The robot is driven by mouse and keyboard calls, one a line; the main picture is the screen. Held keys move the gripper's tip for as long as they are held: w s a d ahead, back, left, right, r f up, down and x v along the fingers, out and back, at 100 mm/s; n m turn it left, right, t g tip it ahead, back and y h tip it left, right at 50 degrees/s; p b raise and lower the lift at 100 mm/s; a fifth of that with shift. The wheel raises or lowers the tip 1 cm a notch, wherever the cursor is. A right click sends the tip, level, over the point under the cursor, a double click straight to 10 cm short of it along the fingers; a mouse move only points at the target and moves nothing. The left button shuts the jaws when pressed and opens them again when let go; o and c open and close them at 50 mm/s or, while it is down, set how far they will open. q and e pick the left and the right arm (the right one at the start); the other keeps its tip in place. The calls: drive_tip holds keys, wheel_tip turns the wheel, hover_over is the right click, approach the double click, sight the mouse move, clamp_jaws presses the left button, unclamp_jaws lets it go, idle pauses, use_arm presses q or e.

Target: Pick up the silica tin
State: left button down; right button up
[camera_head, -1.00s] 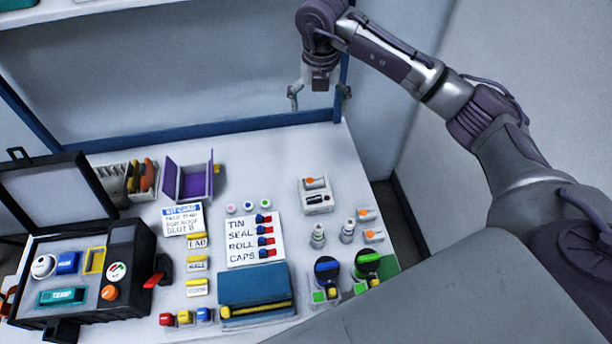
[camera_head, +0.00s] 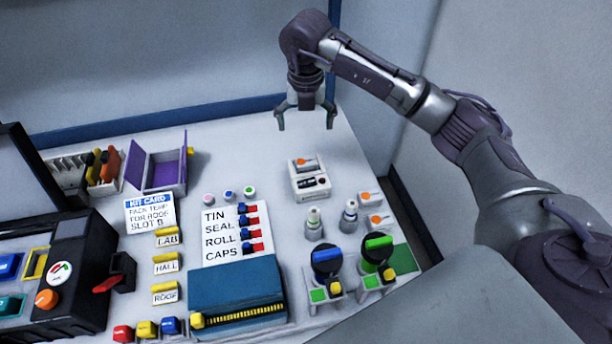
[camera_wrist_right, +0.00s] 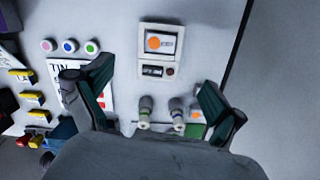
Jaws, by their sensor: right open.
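No label reads silica tin. The likeliest match is a small flat white tin with an orange dot (camera_head: 305,163), lying on a white box-shaped device with a dark display (camera_head: 311,187). In the right wrist view the same tin (camera_wrist_right: 159,43) sits on the device (camera_wrist_right: 158,71), ahead of the fingers. My right gripper (camera_head: 305,122) is open and empty, pointing down above the back of the table, behind the device and apart from it. Its two spread fingers also show in the right wrist view (camera_wrist_right: 155,80). My left gripper is not in view.
Two more orange-dotted white pieces (camera_head: 371,198) lie to the right. Two small bottles (camera_head: 314,224) and two dark-headed stands (camera_head: 328,266) are in front of the device. A lettered card (camera_head: 217,248) and purple box (camera_head: 139,170) lie left. The table's back right is clear.

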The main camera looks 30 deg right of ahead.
drive_tip(key=f, duration=0.1)
drive_tip(key=b, duration=0.1)
hover_over(306, 161)
drive_tip(key=f, duration=0.8)
drive_tip(key=shift+s+a, duration=0.25)
drive_tip(key=shift+s, duration=0.05)
drive_tip(key=f, duration=0.4)
drive_tip(key=shift+w+d+f+b, duration=0.2)
drive_tip(key=shift+w+f+b, duration=0.05)
drive_tip(key=shift+b, duration=0.15)
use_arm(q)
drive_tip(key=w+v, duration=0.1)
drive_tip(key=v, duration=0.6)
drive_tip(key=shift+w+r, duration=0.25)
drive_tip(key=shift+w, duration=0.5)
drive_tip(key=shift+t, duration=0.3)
use_arm(e)
drive_tip(key=c, duration=1.2)
